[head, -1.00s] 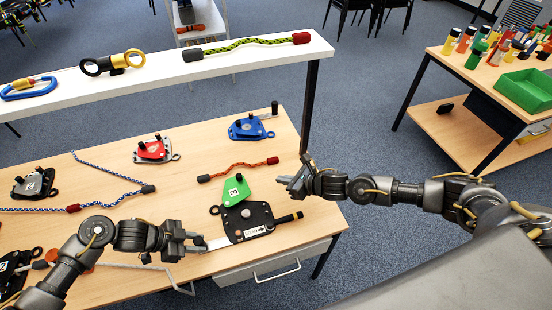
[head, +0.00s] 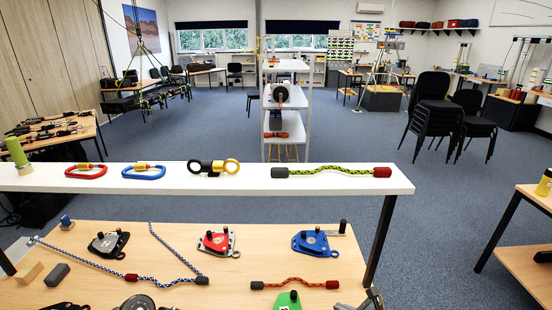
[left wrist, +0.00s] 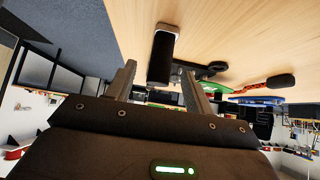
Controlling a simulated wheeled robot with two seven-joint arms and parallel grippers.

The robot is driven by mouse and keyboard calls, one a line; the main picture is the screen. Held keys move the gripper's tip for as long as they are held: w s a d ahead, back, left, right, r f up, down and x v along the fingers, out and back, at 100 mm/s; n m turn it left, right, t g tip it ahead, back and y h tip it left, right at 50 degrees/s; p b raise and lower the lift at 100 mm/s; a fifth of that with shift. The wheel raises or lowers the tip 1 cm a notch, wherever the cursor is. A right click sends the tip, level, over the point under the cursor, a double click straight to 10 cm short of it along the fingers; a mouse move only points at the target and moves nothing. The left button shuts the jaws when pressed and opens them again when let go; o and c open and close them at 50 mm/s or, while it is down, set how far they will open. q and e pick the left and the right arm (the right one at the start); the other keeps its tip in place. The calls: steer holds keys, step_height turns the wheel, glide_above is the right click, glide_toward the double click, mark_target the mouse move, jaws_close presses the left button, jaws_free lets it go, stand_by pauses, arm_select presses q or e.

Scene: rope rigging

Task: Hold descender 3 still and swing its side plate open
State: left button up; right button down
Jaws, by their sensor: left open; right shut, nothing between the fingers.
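A black piece with a pale end (left wrist: 162,52) stands between or just beyond the fingertips; contact cannot be told. A green edge shows beyond.
A red rope (head: 295,284) lies behind descender 3. Red (head: 216,242), blue (head: 315,242) and grey (head: 108,243) descenders sit farther back on the table. A white shelf (head: 240,180) with carabiners and a rope spans behind.

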arm_select(q)
steer(key=p+v, duration=0.4)
steer(key=v, duration=0.2)
steer(key=shift+a+r, duration=0.2)
stand_by(0.4)
